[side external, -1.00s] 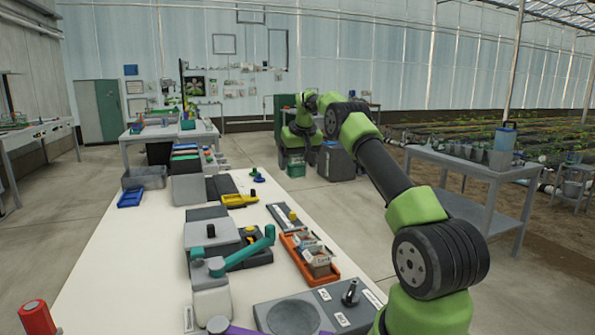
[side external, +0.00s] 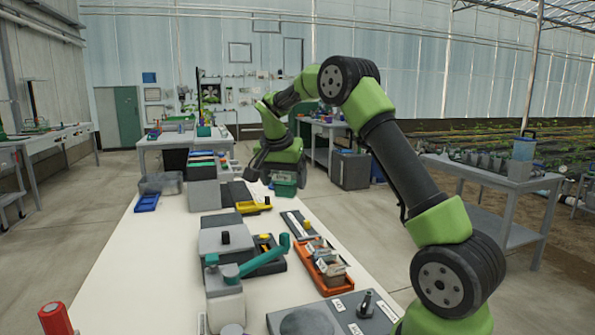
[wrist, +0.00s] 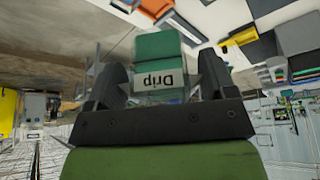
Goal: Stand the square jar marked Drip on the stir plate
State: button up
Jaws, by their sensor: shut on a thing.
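In the wrist view, a green square jar (wrist: 158,48) with a white label reading Drip, upside down in the picture, sits between the dark fingers of my gripper (wrist: 160,72). The fingers are shut on it. A grey plate with a dark round disc (side external: 306,322), which looks like the stir plate, lies at the near end of the table, cut off by the bottom edge. Its disc looks bare.
An orange tray (side external: 324,280) with small packets, a grey device with a teal lever (side external: 262,262) and a yellow-topped item (side external: 252,207) stand along the white table (side external: 150,265). A blue tray (side external: 147,202) lies far left. The table's left side is mostly clear.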

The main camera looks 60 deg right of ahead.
jog(key=s+a+m+g+y, duration=0.1)
jog(key=s+a+m+g, duration=0.1)
jog(key=s+a+m, duration=0.5)
jog(key=s+a+m+g, duration=0.2)
jog(key=s+a+m, duration=0.15)
jog(key=a, duration=0.55)
jog(key=shift+s+f, duration=0.2)
jog(key=shift+f, duration=2.85)
jog(key=shift+s+f, duration=0.25)
jog(key=shift+f, duration=2.75)
jog(key=shift+s+f, duration=0.2)
jog(key=shift+f, duration=2.85)
jog(key=o, duration=0.9)
notch_tip(320, 180, up, 9)
